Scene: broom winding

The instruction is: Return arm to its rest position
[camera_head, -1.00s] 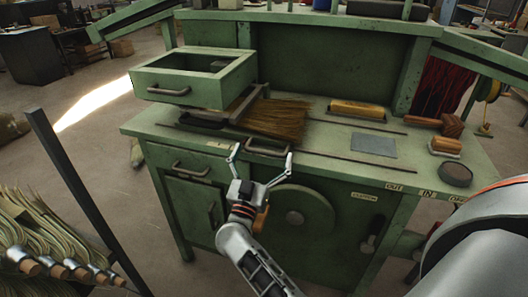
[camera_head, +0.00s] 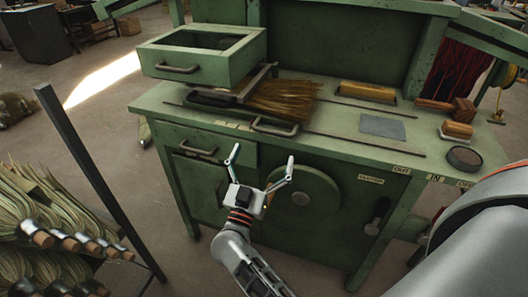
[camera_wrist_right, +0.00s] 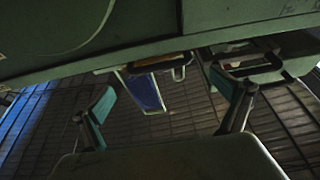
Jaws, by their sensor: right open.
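My right gripper (camera_head: 261,165) is open and empty in the head view, in front of the green workbench (camera_head: 325,143) and below the front edge of its top. Its two fingers also show spread apart in the right wrist view (camera_wrist_right: 165,108), with nothing between them. My right arm comes up from the bottom of the head view. My left gripper does not show.
A broom head with straw bristles (camera_head: 284,97) lies on the bench, beside a raised green drawer box (camera_head: 200,62). A rack with straw bundles (camera_head: 35,205) stands at left.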

